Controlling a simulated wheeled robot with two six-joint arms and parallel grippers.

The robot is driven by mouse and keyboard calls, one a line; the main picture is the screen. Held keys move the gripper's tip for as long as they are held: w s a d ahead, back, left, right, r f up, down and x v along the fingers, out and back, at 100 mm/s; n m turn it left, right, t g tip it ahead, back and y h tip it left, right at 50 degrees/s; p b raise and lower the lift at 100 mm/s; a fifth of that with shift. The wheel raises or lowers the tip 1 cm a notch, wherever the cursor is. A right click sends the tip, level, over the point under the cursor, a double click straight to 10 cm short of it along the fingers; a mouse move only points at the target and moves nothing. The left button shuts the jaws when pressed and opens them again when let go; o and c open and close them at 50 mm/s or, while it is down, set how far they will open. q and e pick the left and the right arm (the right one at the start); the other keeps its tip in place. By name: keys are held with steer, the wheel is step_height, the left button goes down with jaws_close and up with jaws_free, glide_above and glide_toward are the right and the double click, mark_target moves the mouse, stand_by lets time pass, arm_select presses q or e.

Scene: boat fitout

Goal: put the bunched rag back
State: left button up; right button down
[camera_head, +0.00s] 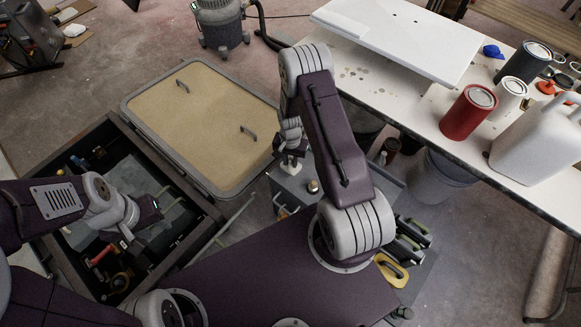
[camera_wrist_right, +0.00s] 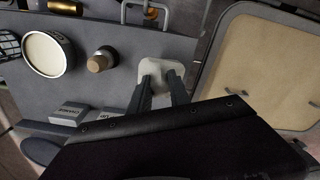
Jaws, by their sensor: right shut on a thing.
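The bunched rag (camera_wrist_right: 160,66) is a small off-white lump between the fingertips of my right gripper (camera_wrist_right: 161,84) in the right wrist view. The fingers are shut on it, over or at the edge of a grey surface (camera_wrist_right: 110,85); I cannot tell whether the rag touches it. In the head view the rag (camera_head: 290,168) shows as a pale patch under my right gripper (camera_head: 290,156). My left gripper (camera_head: 148,212) is over the dark open hatch bay (camera_head: 190,228) at left; its fingers are too unclear to tell their state.
A brown-capped bottle (camera_wrist_right: 101,60), a round pale-lidded can (camera_wrist_right: 43,54) and labelled blocks (camera_wrist_right: 72,113) stand on the grey surface. A tan hatch panel (camera_head: 205,120) lies beside it. The white table (camera_head: 400,90) at right holds a red can (camera_head: 468,114) and a white jug (camera_head: 540,145).

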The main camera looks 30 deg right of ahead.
mark_target(290, 165)
step_height(290, 165, down, 4)
steer(key=shift+f+b, duration=0.1)
steer(key=shift+b, duration=0.4)
steer(key=shift+f, duration=0.1)
steer(key=c, duration=1.2)
jaws_free()
